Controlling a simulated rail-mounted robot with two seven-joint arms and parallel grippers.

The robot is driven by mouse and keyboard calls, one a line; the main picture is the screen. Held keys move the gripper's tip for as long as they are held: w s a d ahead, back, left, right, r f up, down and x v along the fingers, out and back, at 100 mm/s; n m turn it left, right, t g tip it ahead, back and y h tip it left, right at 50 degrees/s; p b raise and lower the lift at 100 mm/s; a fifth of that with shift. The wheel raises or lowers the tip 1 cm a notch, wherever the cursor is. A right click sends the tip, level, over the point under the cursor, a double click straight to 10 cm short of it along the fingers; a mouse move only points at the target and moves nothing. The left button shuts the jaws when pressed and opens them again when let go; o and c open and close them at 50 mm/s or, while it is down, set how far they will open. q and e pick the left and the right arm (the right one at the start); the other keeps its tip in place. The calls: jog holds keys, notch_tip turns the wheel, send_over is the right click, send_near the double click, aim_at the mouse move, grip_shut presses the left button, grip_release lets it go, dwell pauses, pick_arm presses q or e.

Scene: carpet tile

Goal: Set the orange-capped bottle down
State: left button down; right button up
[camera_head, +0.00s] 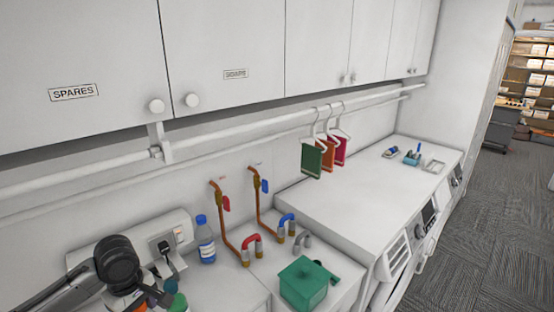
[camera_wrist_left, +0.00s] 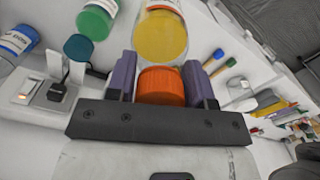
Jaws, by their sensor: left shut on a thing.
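My left gripper (camera_wrist_left: 160,84) is shut on the orange cap (camera_wrist_left: 162,87) of a bottle, one dark finger on each side of it. The bottle's yellow body (camera_wrist_left: 161,34) extends beyond the fingers in the left wrist view. In the head view my left gripper (camera_head: 150,292) is at the bottom left, over the white counter, and mostly hides the bottle; a bit of orange (camera_head: 139,306) shows there. I cannot tell whether the bottle's base touches a surface. My right gripper is in neither view.
A blue-capped bottle (camera_head: 205,242) stands by the wall, right of my left gripper. A green-topped container (camera_head: 178,302) is close beside the gripper. Copper pipes (camera_head: 225,222) and a green box (camera_head: 303,284) stand further right. The long white top (camera_head: 345,200) beyond is largely clear.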

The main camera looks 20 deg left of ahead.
pick_arm(q)
jog(key=shift+d+m, duration=0.1)
jog(key=shift+m, duration=0.9)
jog(key=shift+s+d+r+m, duration=0.15)
jog(key=shift+s+d+m, duration=0.15)
jog(key=shift+m, duration=0.5)
jog(key=shift+s+d+m, duration=0.15)
jog(key=shift+d+m, duration=0.25)
jog(key=s+d+m+p, duration=0.2)
jog(key=s+d+m, duration=0.15)
jog(key=d, duration=0.35)
jog(key=s+d+m+p, duration=0.1)
jog(key=s+d+m, duration=0.2)
jog(key=d+m, duration=0.3)
jog(key=d+r+m+p, duration=0.2)
jog(key=d+r+p, duration=0.4)
jog(key=r, duration=0.4)
jog(key=shift+d+r, duration=0.35)
jog(key=shift+d, duration=0.55)
